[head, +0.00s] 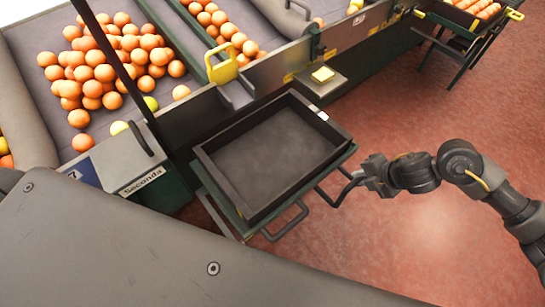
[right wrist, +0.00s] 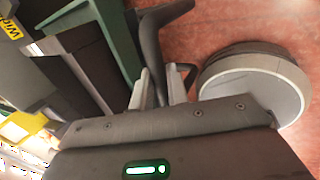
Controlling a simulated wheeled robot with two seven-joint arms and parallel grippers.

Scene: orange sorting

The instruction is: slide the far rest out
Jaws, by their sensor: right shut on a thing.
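A dark, empty crate (head: 270,150) sits on a green-edged support beside the sorting machine. Two dark handles stick out from the support's front side: a near handle (head: 287,222) and a far handle (head: 338,193), which appears to belong to the far rest. My right gripper (head: 362,178) is shut on the far handle, coming from the right. In the right wrist view the dark handle (right wrist: 150,45) runs between the two light fingers (right wrist: 158,88). The rest itself is mostly hidden under the crate. My left gripper is not in view.
Many oranges (head: 105,60) lie on the sorting belts at the upper left.

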